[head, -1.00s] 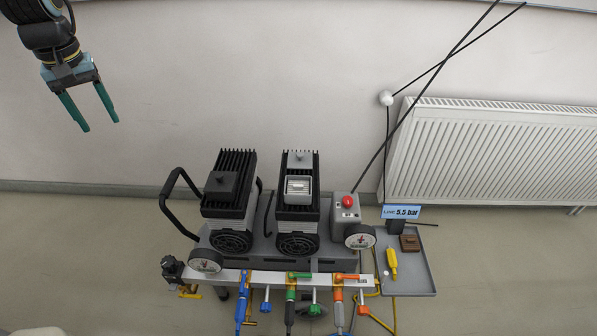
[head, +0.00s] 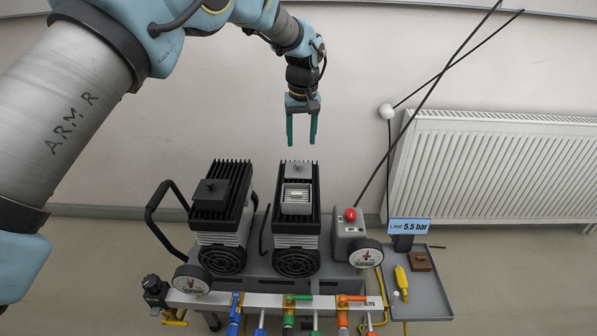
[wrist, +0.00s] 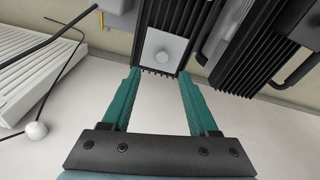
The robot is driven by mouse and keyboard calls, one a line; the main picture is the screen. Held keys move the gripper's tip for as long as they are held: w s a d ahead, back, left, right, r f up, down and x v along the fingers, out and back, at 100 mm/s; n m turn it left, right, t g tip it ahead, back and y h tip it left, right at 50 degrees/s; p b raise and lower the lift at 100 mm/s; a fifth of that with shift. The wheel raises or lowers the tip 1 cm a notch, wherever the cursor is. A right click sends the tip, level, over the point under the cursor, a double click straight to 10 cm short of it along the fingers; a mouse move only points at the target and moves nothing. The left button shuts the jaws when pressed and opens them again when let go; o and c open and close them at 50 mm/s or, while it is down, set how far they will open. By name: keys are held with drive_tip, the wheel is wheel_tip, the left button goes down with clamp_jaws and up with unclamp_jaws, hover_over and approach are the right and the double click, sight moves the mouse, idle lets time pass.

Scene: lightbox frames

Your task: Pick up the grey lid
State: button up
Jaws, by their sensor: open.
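The light grey lid (head: 298,171), a flat square with a small round knob, lies on the black finned top of the middle compressor, behind a pale open-topped box (head: 296,197). In the wrist view the lid (wrist: 166,47) shows ahead of my fingertips, about midway between their lines, with its knob towards its lower edge. My gripper (head: 301,140) is open and empty, pointing down above the lid in the head view. Its two green fingers (wrist: 160,76) stand apart in the wrist view and do not touch the lid.
The left compressor (head: 218,205) carries a darker lid (head: 210,189) on its fins. A grey box with a red button (head: 351,214) stands right of the middle compressor. A tray (head: 430,300) and a radiator (head: 490,165) are farther right.

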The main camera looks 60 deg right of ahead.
sight(299, 163)
drive_tip(key=f, duration=0.3)
drive_tip(key=w+f+p, duration=0.1)
drive_tip(key=f, duration=0.4)
drive_tip(key=shift+w+d+f+p, duration=0.15)
drive_tip(key=shift+d+f+p, duration=0.15)
drive_tip(key=shift+f+p, duration=0.1)
clamp_jaws()
